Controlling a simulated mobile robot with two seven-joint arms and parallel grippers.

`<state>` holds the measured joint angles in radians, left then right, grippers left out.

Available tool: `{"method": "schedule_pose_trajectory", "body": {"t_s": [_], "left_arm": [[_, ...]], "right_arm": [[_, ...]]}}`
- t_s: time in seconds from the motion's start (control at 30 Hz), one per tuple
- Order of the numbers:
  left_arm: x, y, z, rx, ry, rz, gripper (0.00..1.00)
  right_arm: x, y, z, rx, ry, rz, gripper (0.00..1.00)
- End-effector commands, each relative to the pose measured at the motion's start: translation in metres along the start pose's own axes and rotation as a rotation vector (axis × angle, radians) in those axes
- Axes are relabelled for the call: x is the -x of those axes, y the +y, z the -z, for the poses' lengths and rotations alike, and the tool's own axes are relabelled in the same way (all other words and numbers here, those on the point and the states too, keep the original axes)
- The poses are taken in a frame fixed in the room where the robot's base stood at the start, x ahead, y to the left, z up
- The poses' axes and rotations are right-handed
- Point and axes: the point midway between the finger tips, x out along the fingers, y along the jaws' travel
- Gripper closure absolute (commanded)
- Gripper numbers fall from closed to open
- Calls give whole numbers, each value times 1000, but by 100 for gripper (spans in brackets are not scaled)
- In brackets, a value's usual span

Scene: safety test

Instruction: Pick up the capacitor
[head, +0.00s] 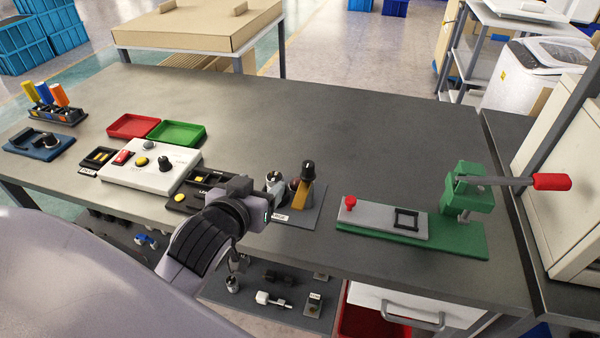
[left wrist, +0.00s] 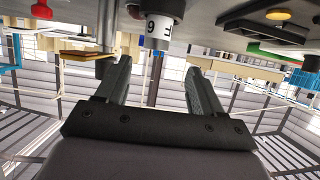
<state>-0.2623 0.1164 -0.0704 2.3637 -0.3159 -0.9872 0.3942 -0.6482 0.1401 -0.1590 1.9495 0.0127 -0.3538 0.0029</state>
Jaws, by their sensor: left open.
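The capacitor, a small cylinder (head: 274,178), stands on a dark grey holder plate (head: 312,212) near the front edge of the table. In the left wrist view, which is upside down, it is a dark cylinder with a white printed label (left wrist: 158,38). My left gripper (head: 268,208) is just in front of it and partly hides it. In the left wrist view the two fingers of the gripper (left wrist: 160,75) are spread, with the cylinder showing between and beyond them and nothing clasped. My right gripper is not in view.
A black-knobbed part with a gold-coloured body (head: 303,190) stands close right of the capacitor. A white control box (head: 150,165) is to the left. A green lever press (head: 465,200) with a red handle is to the right. The table's back middle is clear.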

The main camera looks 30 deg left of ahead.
Motion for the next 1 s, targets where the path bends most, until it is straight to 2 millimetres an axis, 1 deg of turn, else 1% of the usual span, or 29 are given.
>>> {"method": "schedule_pose_trajectory", "body": {"t_s": [0.13,0.37,0.47,0.6,0.73,0.83,1.0], "left_arm": [[-3,-2,4,7,5,8,33],[-22,-1,3,6,5,8,33],[-31,1,1,5,5,7,33],[-49,4,-2,5,5,6,33],[-63,4,-2,5,5,7,33],[-69,4,-2,6,5,7,33],[-71,4,-2,7,5,6,33]], "right_arm": [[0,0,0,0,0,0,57],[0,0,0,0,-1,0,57],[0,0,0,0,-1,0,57],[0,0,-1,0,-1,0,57],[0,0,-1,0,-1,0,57],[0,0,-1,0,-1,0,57],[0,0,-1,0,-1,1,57]]}}
